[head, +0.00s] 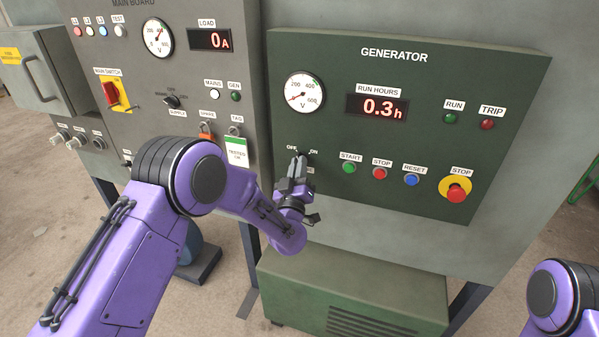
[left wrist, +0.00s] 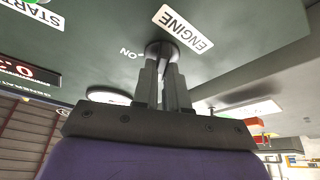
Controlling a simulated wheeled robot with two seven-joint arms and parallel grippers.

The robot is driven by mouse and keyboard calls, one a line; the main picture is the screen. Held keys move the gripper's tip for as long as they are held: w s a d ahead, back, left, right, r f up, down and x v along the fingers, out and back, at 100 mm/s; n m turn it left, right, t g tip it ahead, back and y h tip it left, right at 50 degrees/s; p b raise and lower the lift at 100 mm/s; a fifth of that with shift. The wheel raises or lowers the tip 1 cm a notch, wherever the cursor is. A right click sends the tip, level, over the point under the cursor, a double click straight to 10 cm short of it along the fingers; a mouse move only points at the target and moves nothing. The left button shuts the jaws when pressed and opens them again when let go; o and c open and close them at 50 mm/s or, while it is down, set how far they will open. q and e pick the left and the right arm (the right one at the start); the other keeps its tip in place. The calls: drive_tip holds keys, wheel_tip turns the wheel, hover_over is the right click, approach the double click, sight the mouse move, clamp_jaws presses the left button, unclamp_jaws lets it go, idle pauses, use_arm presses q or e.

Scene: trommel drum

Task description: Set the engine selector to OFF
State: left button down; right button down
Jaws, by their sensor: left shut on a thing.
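The engine selector (left wrist: 158,47) is a small dark round knob on the green generator panel (head: 400,215). The OFF and ON labels stand on either side of it in the head view. In the left wrist view the ENGINE label (left wrist: 183,29) is right beside it. My left gripper (head: 299,163) is at the selector with its two fingers (left wrist: 164,82) shut on the knob. The fingers cover most of the knob, so I cannot tell which way it points. My right gripper is out of view; only part of my right arm shows at the lower right.
To the right of the selector are the START (head: 349,168), STOP (head: 379,173) and RESET (head: 411,180) buttons and a red emergency stop (head: 456,193). The main board (head: 190,60) with a padlock (head: 205,131) and tag (head: 236,152) is to the left. A green engine housing (head: 350,290) stands below.

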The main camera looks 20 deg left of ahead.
use_arm(q)
drive_tip(key=shift+d+f+n+g+y+b, duration=0.1)
drive_tip(key=shift+n+g+y+b, duration=0.3)
drive_tip(key=shift+n, duration=0.7)
drive_tip(key=shift+f+n+g+y+b, duration=0.15)
drive_tip(key=shift+n+y, duration=0.35)
drive_tip(key=shift+n, duration=0.6)
drive_tip(key=shift+s+n, duration=0.1)
drive_tip(key=shift+n, duration=0.2)
drive_tip(key=c, duration=1.2)
unclamp_jaws()
drive_tip(key=shift+r, duration=0.1)
drive_tip(key=shift+o, duration=0.2)
drive_tip(key=b+v, duration=0.3)
drive_tip(key=v, duration=0.7)
drive_tip(key=shift+s, duration=0.2)
drive_tip(key=shift+d, duration=0.15)
